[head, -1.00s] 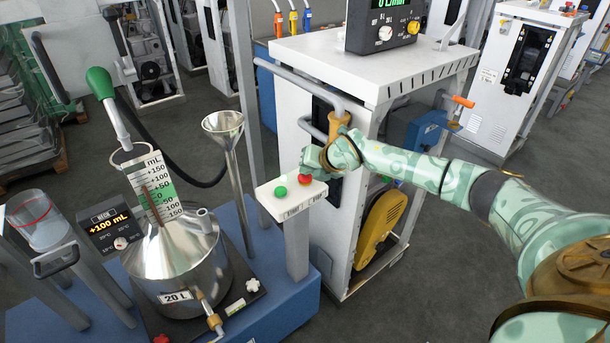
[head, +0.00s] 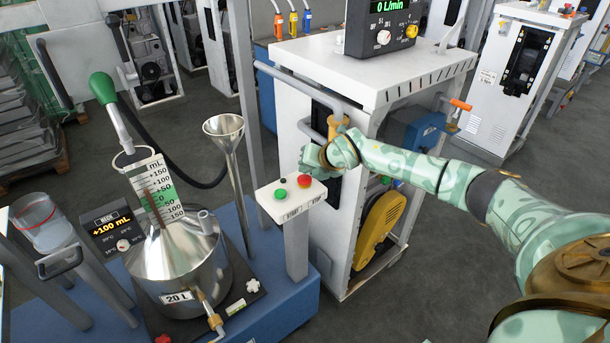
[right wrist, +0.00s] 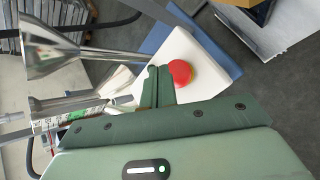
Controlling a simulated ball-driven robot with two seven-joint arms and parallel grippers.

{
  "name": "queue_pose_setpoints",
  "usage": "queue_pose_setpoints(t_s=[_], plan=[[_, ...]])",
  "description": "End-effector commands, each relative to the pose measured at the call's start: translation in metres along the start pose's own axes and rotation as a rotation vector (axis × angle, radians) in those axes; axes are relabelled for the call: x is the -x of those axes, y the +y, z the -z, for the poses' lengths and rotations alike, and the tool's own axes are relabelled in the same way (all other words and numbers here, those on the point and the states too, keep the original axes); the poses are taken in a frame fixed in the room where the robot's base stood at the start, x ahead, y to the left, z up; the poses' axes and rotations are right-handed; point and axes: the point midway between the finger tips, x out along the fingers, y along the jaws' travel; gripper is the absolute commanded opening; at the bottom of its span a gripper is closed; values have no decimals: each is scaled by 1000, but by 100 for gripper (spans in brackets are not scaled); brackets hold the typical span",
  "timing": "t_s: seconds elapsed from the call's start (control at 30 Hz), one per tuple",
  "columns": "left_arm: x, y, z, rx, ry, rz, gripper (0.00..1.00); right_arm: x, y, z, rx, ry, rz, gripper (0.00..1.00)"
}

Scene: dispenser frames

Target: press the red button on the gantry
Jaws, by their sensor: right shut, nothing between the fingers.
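The red button (head: 304,181) sits on the right end of a white panel (head: 290,196) on a grey post, with a green button (head: 280,194) to its left. My right gripper (head: 308,158) is shut and empty, just behind and above the red button in the head view. In the right wrist view its closed fingers (right wrist: 158,86) lie over the white panel, beside the red button (right wrist: 180,72). I cannot tell whether they touch it. My left gripper is not in view.
Left of the panel stand a steel 20 L vessel (head: 180,262), a funnel (head: 224,128) and a green-handled nozzle (head: 102,88). A white pump cabinet (head: 350,60) with a digital display stands right behind the right gripper. Grey floor shows between the machines.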

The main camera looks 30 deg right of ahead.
Motion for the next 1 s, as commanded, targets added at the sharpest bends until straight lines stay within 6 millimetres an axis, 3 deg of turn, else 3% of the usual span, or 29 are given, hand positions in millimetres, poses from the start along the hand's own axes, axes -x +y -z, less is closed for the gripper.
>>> queue_pose_setpoints(t_s=[0.37,0.8,1.0], plan=[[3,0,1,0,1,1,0,2,2,-2,0,0,0,0],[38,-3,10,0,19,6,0,33,24,-24,-1,-2,-1,0],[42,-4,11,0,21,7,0,36,26,-26,0,0,0,0]])
